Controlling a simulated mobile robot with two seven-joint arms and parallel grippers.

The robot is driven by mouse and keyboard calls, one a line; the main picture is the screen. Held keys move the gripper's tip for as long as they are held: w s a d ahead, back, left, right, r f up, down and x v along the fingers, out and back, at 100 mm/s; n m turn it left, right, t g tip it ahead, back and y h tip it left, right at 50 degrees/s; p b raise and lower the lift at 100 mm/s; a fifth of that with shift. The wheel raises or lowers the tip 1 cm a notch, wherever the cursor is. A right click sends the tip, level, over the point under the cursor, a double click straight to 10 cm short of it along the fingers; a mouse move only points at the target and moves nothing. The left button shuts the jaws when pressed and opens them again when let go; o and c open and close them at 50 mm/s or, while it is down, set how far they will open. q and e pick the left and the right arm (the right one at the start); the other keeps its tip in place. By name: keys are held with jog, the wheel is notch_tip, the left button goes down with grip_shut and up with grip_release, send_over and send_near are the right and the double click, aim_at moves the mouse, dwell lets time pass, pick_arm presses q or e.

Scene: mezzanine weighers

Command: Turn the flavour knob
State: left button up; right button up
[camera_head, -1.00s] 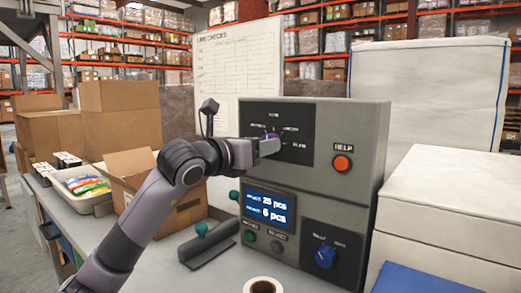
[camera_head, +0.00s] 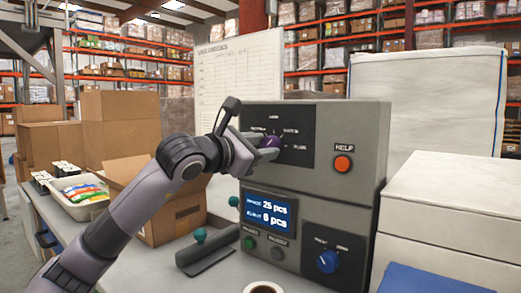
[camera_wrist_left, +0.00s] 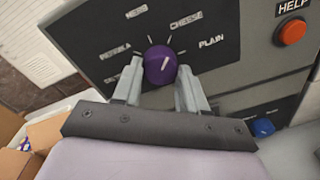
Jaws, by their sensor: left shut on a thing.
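The purple flavour knob (camera_head: 270,143) is on the black upper panel of the grey weigher box (camera_head: 330,125). In the left wrist view, the knob (camera_wrist_left: 160,65) shows a white pointer line tilted up and to the right, roughly toward the CHEESE mark. Labels around it include HERB, CHEESE and PLAIN; those at the left are partly hidden. My left gripper (camera_head: 268,149) is at the knob. In the left wrist view its two fingers (camera_wrist_left: 159,76) stand on either side of the knob, shut on it. My right gripper is not in view.
An orange HELP button (camera_head: 342,164) is right of the knob panel. Below are a blue display (camera_head: 268,210), a blue knob (camera_head: 327,261) and small buttons. Open cardboard boxes (camera_head: 170,205) and a tray of packets (camera_head: 82,190) are left. A white box (camera_head: 450,200) stands right.

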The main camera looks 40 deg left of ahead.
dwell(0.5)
pick_arm(q)
jog(key=o, duration=1.1)
jog(key=shift+c, duration=0.2)
jog(key=shift+s, duration=0.1)
jog(key=s+b, duration=0.4)
jog(key=s, duration=0.3)
jog(key=shift+d, duration=0.3)
jog(key=shift+r, duration=0.15)
